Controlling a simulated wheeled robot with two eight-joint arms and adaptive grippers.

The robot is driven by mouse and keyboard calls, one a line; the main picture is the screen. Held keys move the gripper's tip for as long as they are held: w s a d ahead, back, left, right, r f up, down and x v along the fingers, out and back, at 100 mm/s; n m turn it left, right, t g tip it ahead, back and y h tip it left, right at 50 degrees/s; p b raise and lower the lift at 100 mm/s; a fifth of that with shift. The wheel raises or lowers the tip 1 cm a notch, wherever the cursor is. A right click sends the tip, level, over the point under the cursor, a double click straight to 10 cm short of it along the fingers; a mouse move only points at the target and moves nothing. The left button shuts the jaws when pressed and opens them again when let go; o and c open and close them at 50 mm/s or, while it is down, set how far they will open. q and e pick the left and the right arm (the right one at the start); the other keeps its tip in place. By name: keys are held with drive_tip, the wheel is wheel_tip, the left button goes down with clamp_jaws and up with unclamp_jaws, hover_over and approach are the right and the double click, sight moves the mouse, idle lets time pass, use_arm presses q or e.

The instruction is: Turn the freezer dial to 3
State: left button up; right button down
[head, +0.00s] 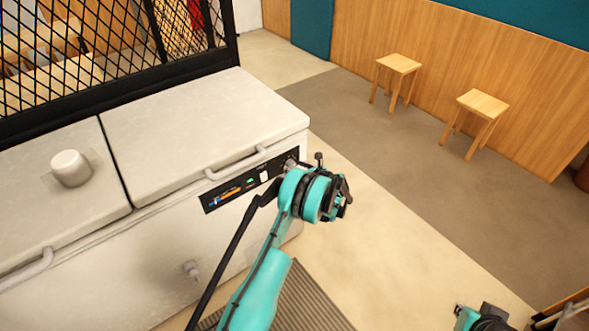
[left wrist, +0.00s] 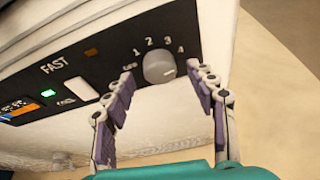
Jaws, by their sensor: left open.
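The freezer dial (left wrist: 159,68) is a round grey knob on the black control panel (left wrist: 100,62), with the numbers 1 to 4 arched over it. A pale mark shows on the right of its face, toward the 4; the exact setting is hard to tell. In the head view the dial (head: 291,163) is at the panel's right end. My left gripper (head: 305,183) is right in front of it. In the left wrist view my left gripper (left wrist: 161,84) is open, with a finger on either side below the dial; contact is not clear. Part of my right arm's end (head: 485,318) shows at the bottom edge.
The white chest freezer (head: 190,125) has two lids with handles and a white cylinder (head: 70,168) on the left lid. A black mesh frame (head: 130,70) rises behind. Two wooden stools (head: 399,64) stand by the far wall. Floor right of the freezer is clear.

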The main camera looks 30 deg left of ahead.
use_arm(q)
drive_tip(key=shift+x, duration=1.05)
drive_tip(key=c, duration=1.2)
drive_tip(key=shift+o, duration=0.2)
drive_tip(key=shift+s+n+t+h, duration=0.1)
drive_tip(key=shift+n+t+h, duration=0.15)
drive_tip(key=shift+n+t, duration=0.85)
drive_tip(key=shift+s+n+t+h, duration=0.1)
drive_tip(key=shift+n+t+h, duration=0.35)
drive_tip(key=shift+n, duration=1.05)
drive_tip(key=shift+t, duration=0.35)
